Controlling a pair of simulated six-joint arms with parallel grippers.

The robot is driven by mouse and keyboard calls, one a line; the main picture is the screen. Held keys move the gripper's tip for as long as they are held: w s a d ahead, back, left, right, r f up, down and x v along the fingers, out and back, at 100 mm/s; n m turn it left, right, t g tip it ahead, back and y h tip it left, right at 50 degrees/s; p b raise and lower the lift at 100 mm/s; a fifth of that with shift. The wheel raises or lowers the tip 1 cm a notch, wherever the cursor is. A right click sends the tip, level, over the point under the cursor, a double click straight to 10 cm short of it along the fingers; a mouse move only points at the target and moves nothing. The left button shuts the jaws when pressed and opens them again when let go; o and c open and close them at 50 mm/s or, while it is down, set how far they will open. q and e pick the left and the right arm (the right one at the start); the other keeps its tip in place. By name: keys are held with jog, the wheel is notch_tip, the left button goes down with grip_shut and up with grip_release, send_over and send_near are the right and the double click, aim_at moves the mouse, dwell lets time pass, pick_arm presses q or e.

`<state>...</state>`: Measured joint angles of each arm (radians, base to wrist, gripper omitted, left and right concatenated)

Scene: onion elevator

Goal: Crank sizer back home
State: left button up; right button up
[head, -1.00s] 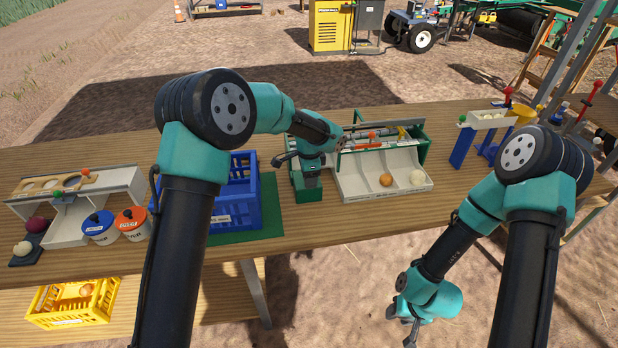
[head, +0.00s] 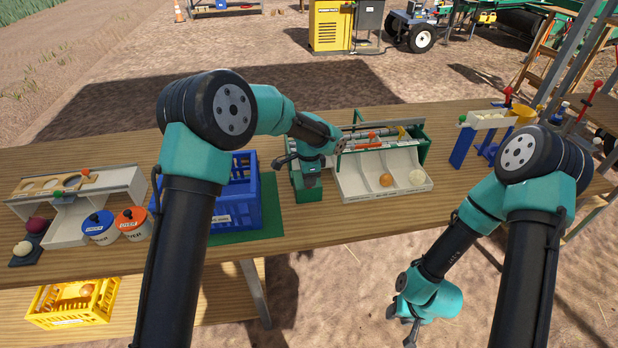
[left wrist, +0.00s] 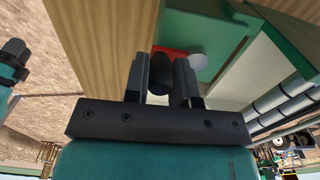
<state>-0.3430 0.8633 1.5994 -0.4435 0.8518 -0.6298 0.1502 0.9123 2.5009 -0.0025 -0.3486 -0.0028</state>
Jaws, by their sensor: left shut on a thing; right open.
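The sizer (head: 395,165) stands on the table, with green end frames, grey rollers and a white sloped tray holding an orange onion (head: 386,180) and a white onion (head: 417,177). My left gripper (head: 298,168) is at its left end. In the left wrist view, my left gripper (left wrist: 161,80) is shut on the dark crank knob (left wrist: 160,62). A red crank arm (left wrist: 176,50) shows behind the knob, beside a pale round hub (left wrist: 198,63) on the green end plate. My right gripper (head: 402,325) hangs open and empty in front of the table.
A blue crate (head: 235,212) stands left of the sizer on a green mat. Blue-lidded (head: 98,224) and red-lidded (head: 131,218) tubs stand further left by a white stand (head: 75,215). A yellow crate (head: 70,303) is on the lower shelf. Table right of the sizer is clear up to a blue-legged stand (head: 485,130).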

dwell(0.4)
pick_arm(q)
jog(key=shift+w+d, duration=0.3)
jog(key=shift+d, duration=0.35)
